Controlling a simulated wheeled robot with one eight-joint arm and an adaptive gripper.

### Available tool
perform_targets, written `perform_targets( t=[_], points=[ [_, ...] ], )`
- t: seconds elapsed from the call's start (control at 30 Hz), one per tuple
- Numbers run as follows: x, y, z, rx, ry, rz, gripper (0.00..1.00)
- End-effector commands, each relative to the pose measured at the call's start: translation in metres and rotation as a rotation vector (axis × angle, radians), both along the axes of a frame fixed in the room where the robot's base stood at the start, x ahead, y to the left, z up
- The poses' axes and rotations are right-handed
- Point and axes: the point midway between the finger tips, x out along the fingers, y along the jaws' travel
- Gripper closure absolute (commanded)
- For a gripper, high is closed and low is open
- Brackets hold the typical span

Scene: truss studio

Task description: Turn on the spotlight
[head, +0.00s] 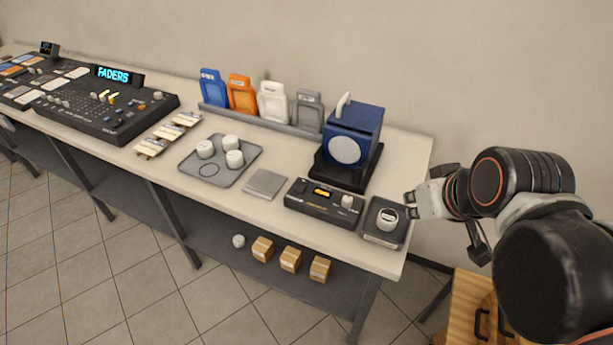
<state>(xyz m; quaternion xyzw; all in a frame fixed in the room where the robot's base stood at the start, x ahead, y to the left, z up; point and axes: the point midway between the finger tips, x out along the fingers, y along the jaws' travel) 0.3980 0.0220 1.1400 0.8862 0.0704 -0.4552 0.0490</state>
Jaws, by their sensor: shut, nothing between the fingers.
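A blue box with a pale round face (345,151) stands on a black base at the right part of the table; it looks like the spotlight, and I see no beam from it. In front of it lies a dark control box (318,203) with a small orange display and a white knob (347,201). To its right sits a dark square unit (381,238) with a white round piece on top (387,219). My gripper (411,204) is shut and empty, just right of that unit, by the table's right end. Contact with anything cannot be told.
A grey tray (212,181) holds white cups, with a flat grey plate (265,184) beside it. Coloured frames stand in a rack (262,122) at the back. A fader console (100,118) is at left. Small boxes (290,260) lie on the lower shelf. A wooden cabinet (465,310) stands lower right.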

Motion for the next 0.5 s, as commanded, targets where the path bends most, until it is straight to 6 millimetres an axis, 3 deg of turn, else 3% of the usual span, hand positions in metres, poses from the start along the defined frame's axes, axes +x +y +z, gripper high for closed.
perform_targets(
  t=[0.5],
  points=[
    [0.094, 0.065, -0.014, -0.059, -0.077, 0.463, 1.00]
  ],
)
